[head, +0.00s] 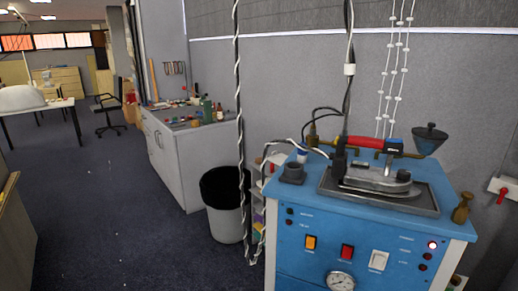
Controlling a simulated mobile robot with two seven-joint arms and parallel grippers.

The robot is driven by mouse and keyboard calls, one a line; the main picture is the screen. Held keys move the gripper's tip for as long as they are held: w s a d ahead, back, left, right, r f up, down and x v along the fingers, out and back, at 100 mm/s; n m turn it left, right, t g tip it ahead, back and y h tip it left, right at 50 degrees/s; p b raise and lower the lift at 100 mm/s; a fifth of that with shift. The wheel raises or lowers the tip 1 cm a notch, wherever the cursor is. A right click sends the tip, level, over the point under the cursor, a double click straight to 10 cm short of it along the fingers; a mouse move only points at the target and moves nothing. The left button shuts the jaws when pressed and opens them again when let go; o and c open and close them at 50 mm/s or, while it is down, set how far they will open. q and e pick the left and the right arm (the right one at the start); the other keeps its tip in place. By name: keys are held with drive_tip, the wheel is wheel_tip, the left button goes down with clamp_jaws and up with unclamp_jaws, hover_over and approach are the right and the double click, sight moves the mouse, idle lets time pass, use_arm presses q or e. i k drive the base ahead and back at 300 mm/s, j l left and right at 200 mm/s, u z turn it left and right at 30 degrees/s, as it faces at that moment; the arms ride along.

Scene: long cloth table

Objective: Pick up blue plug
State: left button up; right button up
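I cannot make out a blue plug in the head view. Neither of my grippers is in view. A blue steam-iron station (350,235) stands at the right, with an iron (372,180) resting on a dark plate on its top. The iron has a red handle.
A black-lined bin (228,222) stands left of the station. A grey cabinet (180,165) with bottles on top is behind it. Twisted cables (238,100) hang down in front of the wall. A white table (38,107) and black chair (106,112) are farther off. Open carpet (105,220) lies at left.

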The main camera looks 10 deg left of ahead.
sight(302, 156)
drive_tip(key=i+j+u, duration=0.15)
drive_tip(key=u, duration=0.2)
drive_tip(key=i+j+u, duration=0.3)
drive_tip(key=i+u, duration=0.1)
drive_tip(key=u, duration=0.25)
drive_tip(key=i+j, duration=0.2)
drive_tip(key=i, duration=0.35)
drive_tip(key=i+j+u, duration=0.15)
drive_tip(key=i, duration=0.4)
drive_tip(key=i+j+z, duration=0.1)
drive_tip(key=z, duration=0.3)
drive_tip(key=i+j+z, duration=0.15)
drive_tip(key=z, duration=0.25)
drive_tip(key=i+j+z, duration=0.2)
drive_tip(key=z, duration=0.2)
drive_tip(key=i+j+z, duration=0.1)
drive_tip(key=z, duration=0.4)
drive_tip(key=i+j+z, duration=0.15)
drive_tip(key=z, duration=0.3)
drive_tip(key=j+z, duration=0.2)
drive_tip(key=z, duration=0.3)
drive_tip(key=i+j+z, duration=0.1)
drive_tip(key=z, duration=0.35)
drive_tip(key=j+z, duration=0.3)
drive_tip(key=z, duration=0.2)
